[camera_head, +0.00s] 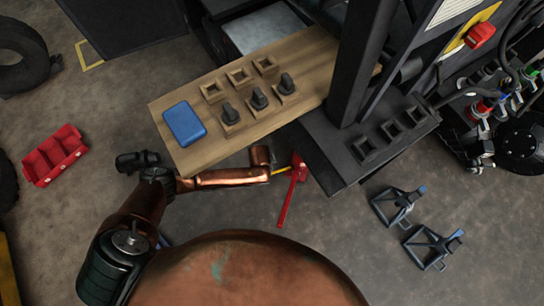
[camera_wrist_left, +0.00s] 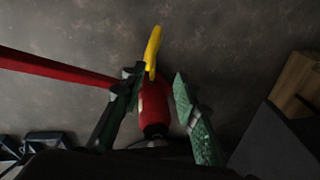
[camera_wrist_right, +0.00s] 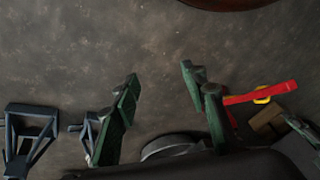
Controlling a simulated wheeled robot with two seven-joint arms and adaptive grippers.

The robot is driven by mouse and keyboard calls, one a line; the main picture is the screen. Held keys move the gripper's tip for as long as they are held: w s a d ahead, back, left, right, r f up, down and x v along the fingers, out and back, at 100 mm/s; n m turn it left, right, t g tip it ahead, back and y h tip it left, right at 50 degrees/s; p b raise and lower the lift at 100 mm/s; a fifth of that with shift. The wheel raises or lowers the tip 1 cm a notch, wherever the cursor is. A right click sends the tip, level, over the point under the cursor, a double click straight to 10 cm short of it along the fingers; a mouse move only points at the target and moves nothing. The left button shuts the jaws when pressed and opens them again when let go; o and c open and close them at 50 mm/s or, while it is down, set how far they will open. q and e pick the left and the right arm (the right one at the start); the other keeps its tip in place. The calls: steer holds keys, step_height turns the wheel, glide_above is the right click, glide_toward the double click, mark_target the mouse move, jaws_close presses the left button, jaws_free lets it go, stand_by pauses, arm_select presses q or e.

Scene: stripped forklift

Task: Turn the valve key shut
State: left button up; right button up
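A red long-handled tool (camera_head: 288,198) shows in the head view near the front edge of the machine, with a small yellow part (camera_head: 280,170) beside it. I take it for the valve key, but cannot be sure. In the left wrist view, my left gripper (camera_wrist_left: 158,75) is open, one finger on each side of a red rounded body (camera_wrist_left: 153,105). A yellow grip (camera_wrist_left: 152,50) sticks out past the fingertips; a red bar (camera_wrist_left: 55,68) runs in from the left. Contact is unclear. My right gripper (camera_wrist_right: 158,72) is open and empty. Its view shows the red bar (camera_wrist_right: 265,94) at right.
A wooden board (camera_head: 270,82) with square sockets, dark knobs and a blue box (camera_head: 184,123) lies above my left forearm in the picture. A dark socketed step (camera_head: 365,150) is at right. Two stands (camera_head: 432,245) and a red tray (camera_head: 54,155) lie on the floor.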

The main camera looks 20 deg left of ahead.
arm_select(q)
steer(key=f+b, duration=0.2)
steer(key=f+m, duration=0.1)
steer(key=shift+s+d+f+g+y+b, duration=0.25)
steer(key=shift+s+f+g+y+b, duration=0.05)
steer(key=shift+s+f+b, duration=0.1)
step_height(320, 180, down, 3)
steer(key=b, duration=0.3)
steer(key=shift+a+f, duration=0.1)
steer(key=shift+f, duration=0.05)
steer(key=f+b, duration=0.1)
steer(key=f, duration=0.1)
steer(key=f+b, duration=0.1)
steer(key=shift+w+f, duration=0.2)
steer(key=shift+f, duration=0.15)
steer(key=shift+w+a+f+b, duration=0.1)
steer(key=shift+f+b, duration=0.3)
steer(key=shift+b, duration=0.15)
arm_select(e)
steer(key=w+a+f+t, duration=0.1)
steer(key=w+f+t, duration=0.2)
steer(key=f, duration=0.4)
steer(key=shift+w+a+t+y, duration=0.3)
steer(key=shift+w+a+y, duration=0.1)
steer(key=shift+w, duration=0.2)
arm_select(q)
steer(key=shift+c, duration=0.3)
arm_select(e)
steer(key=shift+r, duration=0.1)
